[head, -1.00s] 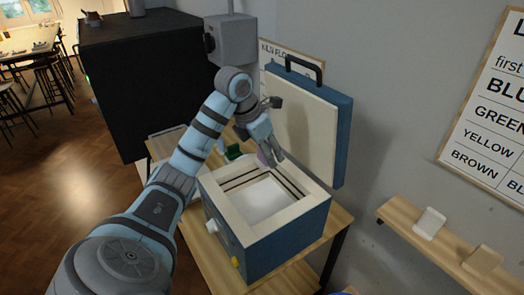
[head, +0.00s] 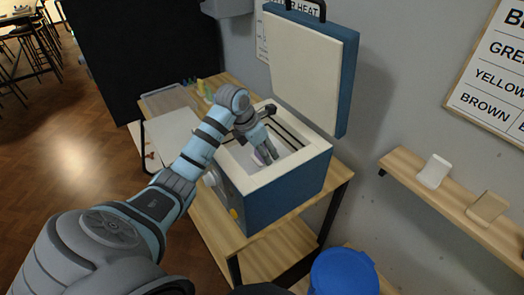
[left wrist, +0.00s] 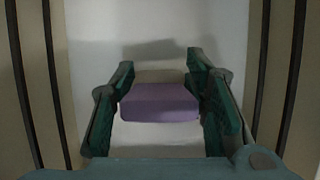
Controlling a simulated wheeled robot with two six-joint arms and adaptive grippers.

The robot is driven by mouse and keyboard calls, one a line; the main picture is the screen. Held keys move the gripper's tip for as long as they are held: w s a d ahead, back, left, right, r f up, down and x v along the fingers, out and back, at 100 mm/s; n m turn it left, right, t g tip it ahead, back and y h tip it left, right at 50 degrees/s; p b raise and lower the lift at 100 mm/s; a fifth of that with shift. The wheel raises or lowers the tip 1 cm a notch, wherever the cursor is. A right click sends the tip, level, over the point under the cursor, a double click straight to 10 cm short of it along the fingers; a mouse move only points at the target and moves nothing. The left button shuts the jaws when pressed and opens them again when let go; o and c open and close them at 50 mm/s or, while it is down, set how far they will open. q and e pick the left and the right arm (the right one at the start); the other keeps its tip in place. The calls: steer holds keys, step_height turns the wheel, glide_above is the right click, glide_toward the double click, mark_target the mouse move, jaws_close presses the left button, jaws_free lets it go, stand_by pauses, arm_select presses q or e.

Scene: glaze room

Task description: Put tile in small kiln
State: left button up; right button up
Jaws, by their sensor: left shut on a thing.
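The small kiln (head: 270,205) is a blue box with a cream rim, standing on a wooden table with its lid (head: 308,70) raised. My left gripper (head: 264,158) reaches down into the kiln's open chamber. In the left wrist view my left gripper (left wrist: 160,95) is shut on a purple tile (left wrist: 160,103). The tile (head: 260,159) shows only as a small pale purple patch between the fingers in the head view. The white chamber floor (left wrist: 155,50) lies beyond it; I cannot tell whether the tile touches it. My right gripper is not in view.
A wooden wall shelf (head: 455,211) on the right holds a white tile (head: 434,171) and a tan tile (head: 487,207). A blue bin (head: 344,272) stands at the bottom right.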

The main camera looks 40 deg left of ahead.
arm_select(q)
steer(key=shift+w, duration=0.1)
steer(key=o, duration=1.5)
steer(key=shift+f, duration=0.1)
steer(key=shift+c, duration=0.2)
steer(key=v, duration=1.2)
steer(key=shift+r, duration=0.25)
